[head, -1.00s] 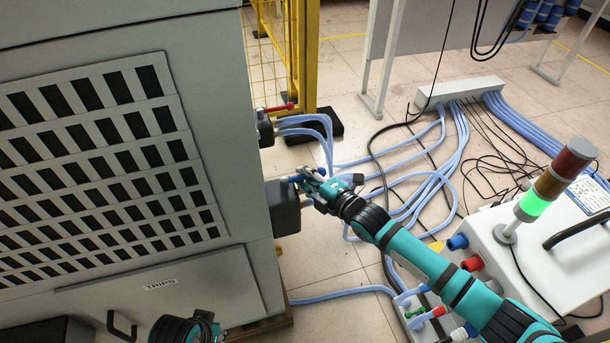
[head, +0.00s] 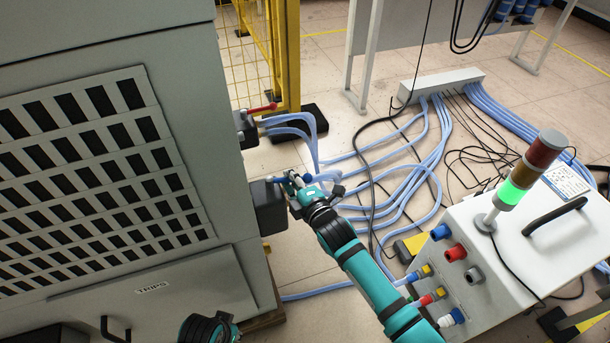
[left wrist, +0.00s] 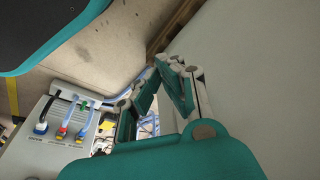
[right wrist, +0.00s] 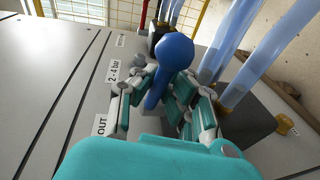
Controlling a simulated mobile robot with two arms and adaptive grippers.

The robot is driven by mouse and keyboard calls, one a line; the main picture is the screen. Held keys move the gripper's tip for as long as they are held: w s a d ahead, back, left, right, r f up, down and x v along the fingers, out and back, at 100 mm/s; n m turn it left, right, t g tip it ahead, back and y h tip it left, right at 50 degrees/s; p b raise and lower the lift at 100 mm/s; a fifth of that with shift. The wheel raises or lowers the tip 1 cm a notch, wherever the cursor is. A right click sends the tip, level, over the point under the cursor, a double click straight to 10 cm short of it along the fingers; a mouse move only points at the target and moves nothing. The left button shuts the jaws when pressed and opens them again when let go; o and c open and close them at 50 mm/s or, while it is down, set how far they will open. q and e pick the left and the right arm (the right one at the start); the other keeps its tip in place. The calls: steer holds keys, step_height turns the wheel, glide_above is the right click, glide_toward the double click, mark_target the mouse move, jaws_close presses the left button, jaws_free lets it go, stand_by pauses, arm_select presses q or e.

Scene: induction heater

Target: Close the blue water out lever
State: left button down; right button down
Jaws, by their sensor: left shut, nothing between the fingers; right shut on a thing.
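The blue water out lever (right wrist: 174,50) has a round blue knob and a blue stem. In the right wrist view its stem runs down between the fingers of my right gripper (right wrist: 158,88), which is shut on it. The head view shows my right gripper (head: 294,182) at the dark valve block (head: 267,207) on the cabinet's side, with only small bits of blue showing there. In the left wrist view my left gripper (left wrist: 168,88) is shut and empty, near a pale panel and away from the lever.
The grey cabinet (head: 190,70) fills the left. A red lever (head: 262,108) sits farther back on its side, with light blue hoses (head: 300,120) nearby. A white box (head: 530,245) with a light tower (head: 518,182) stands at the right. Hoses and black cables cover the floor.

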stand_by(0.3)
steer(key=c, duration=1.6)
jaws_free()
steer(key=shift+s, duration=0.1)
steer(key=v, duration=1.2)
steer(key=shift+a+r, duration=0.1)
